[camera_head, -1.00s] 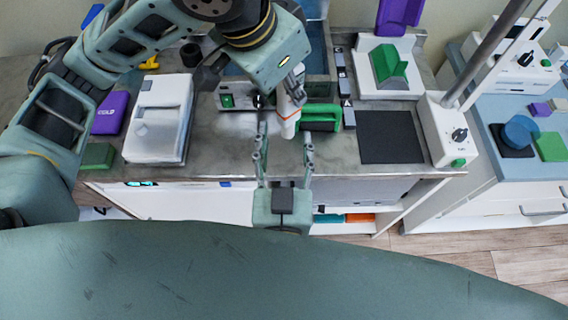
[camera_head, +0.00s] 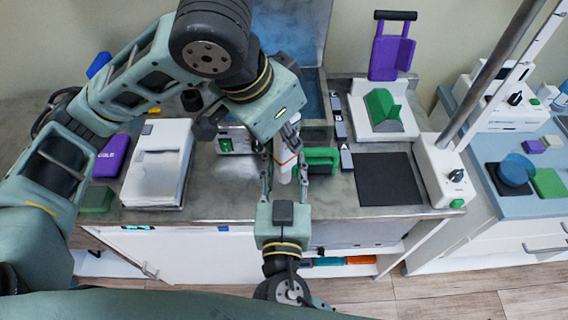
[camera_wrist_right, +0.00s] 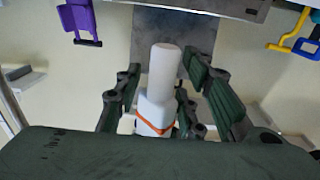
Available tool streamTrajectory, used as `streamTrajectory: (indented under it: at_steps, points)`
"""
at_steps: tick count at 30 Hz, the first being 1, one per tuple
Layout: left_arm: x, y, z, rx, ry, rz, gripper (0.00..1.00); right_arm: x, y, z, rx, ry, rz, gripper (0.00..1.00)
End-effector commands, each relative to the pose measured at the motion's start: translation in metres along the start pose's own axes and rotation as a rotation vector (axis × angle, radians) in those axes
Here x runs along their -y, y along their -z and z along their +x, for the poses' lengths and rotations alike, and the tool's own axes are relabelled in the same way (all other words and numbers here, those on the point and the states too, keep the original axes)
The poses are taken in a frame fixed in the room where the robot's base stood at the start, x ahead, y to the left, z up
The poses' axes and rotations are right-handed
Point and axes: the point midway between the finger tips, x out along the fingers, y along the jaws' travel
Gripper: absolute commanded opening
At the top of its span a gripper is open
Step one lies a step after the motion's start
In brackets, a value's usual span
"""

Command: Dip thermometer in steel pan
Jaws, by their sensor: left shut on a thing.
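A white thermometer (camera_head: 284,168) with an orange band hangs upright from my left gripper (camera_head: 289,130), which is shut on its upper part. My right gripper (camera_head: 285,158) comes up from below, with its fingers on either side of the thermometer's lower body. In the right wrist view, the white body (camera_wrist_right: 163,75) stands between the open fingers of this gripper (camera_wrist_right: 162,68), with gaps visible on both sides.
A green block (camera_head: 321,160) lies close right of the thermometer. A white box (camera_head: 157,165) stands left, a dark pad (camera_head: 389,180) and a white control box (camera_head: 440,168) right. A white stand with a green wedge (camera_head: 384,110) is behind. The front worktop (camera_head: 225,205) is mostly clear.

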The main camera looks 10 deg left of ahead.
Motion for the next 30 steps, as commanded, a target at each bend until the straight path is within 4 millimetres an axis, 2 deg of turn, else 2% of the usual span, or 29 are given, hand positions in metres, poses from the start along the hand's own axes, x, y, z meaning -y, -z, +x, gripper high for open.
streamTrajectory:
  at_steps: [1, 7, 11, 12, 13, 14, 19, 30]
  points:
    - [-0.0023, 0.0016, -0.0002, -0.006, -0.007, 0.002, 0.00, 0.0032, 0.0008, -0.0009, -0.002, 0.009, 0.002, 0.24]
    - [-0.0035, 0.0023, -0.0003, -0.009, -0.010, 0.003, 0.00, 0.0047, 0.0013, -0.0014, -0.002, 0.014, 0.003, 0.07]
    - [-0.0040, 0.0025, -0.0003, -0.010, -0.012, 0.003, 0.00, 0.0057, 0.0015, -0.0017, -0.003, 0.017, 0.003, 0.05]
    - [-0.0041, 0.0026, -0.0003, -0.010, -0.012, 0.004, 0.20, 0.0060, 0.0020, -0.0017, -0.004, 0.017, 0.003, 0.05]
    - [-0.0041, 0.0025, -0.0003, -0.009, -0.012, 0.004, 0.23, 0.0060, 0.0021, -0.0017, -0.004, 0.017, 0.003, 0.05]
    - [-0.0041, 0.0024, -0.0003, -0.009, -0.011, 0.004, 0.26, 0.0058, 0.0020, -0.0016, -0.004, 0.016, 0.003, 0.00]
    - [-0.0032, 0.0018, -0.0001, -0.007, -0.009, 0.003, 0.41, 0.0043, 0.0017, -0.0012, -0.003, 0.012, 0.002, 0.00]
    - [-0.0020, 0.0018, -0.0044, -0.006, -0.006, 0.001, 0.41, 0.0028, 0.0013, -0.0008, -0.003, 0.008, 0.002, 0.00]
